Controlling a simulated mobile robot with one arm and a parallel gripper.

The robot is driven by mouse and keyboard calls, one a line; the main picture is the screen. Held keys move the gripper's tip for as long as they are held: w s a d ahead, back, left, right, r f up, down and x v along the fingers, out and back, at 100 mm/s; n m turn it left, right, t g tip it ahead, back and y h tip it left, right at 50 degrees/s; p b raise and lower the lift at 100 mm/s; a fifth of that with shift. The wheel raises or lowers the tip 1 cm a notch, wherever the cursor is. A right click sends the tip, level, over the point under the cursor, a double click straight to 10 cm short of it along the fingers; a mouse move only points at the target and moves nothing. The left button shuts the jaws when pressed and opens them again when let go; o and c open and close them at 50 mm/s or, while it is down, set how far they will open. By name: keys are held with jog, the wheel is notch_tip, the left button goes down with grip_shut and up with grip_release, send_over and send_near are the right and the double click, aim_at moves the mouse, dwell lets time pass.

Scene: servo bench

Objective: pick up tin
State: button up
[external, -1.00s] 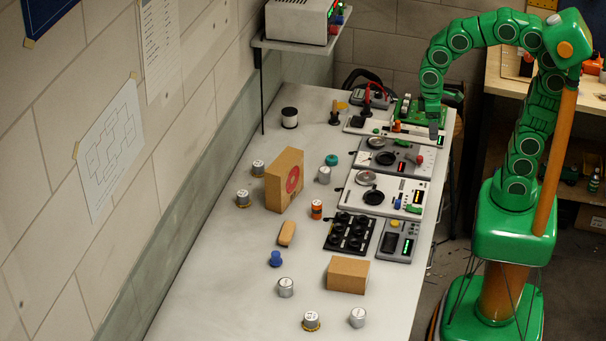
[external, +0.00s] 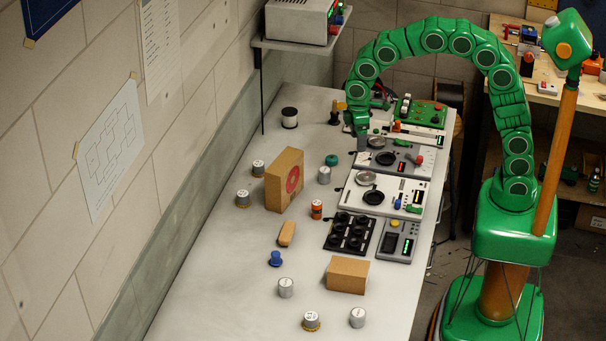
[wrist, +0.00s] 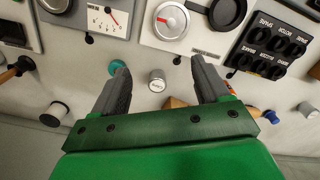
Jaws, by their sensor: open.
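Several silver tins stand on the bench. One tin (external: 324,175) is beside the teal knob, right of the large cardboard box. In the wrist view this tin (wrist: 157,80) appears between my two fingers, apart from both. Others are a pair near the wall (external: 258,168) (external: 243,198) and three at the near end (external: 285,287) (external: 311,320) (external: 357,317). My gripper (wrist: 160,66) is open and empty. In the external view my gripper (external: 361,130) hangs above the far part of the bench, beyond the tin; its fingers are small there.
A cardboard box (external: 284,182) stands left of the tin. A teal knob (external: 332,160) and orange can (external: 317,209) are close by. Instrument panels (external: 383,193) line the right side. A black-and-white spool (external: 289,118) stands near the wall. The near left bench is clear.

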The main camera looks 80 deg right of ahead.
jog(key=n, duration=0.2)
send_over(325, 170)
notch_tip(325, 170, down, 6)
jog(key=shift+a+f, duration=0.15)
jog(key=shift+f, duration=0.05)
jog(key=shift+s+f, duration=0.1)
jog(key=shift+f, duration=1.3)
jog(key=shift+w+d+f, duration=0.1)
jog(key=shift+d+f, duration=0.05)
jog(key=shift+f, duration=1.1)
jog(key=shift+w+d+f, duration=0.1)
jog(key=shift+f, duration=1.15)
jog(key=shift+c, duration=0.2)
jog(key=c, duration=1.1)
jog(key=shift+r, duration=0.1)
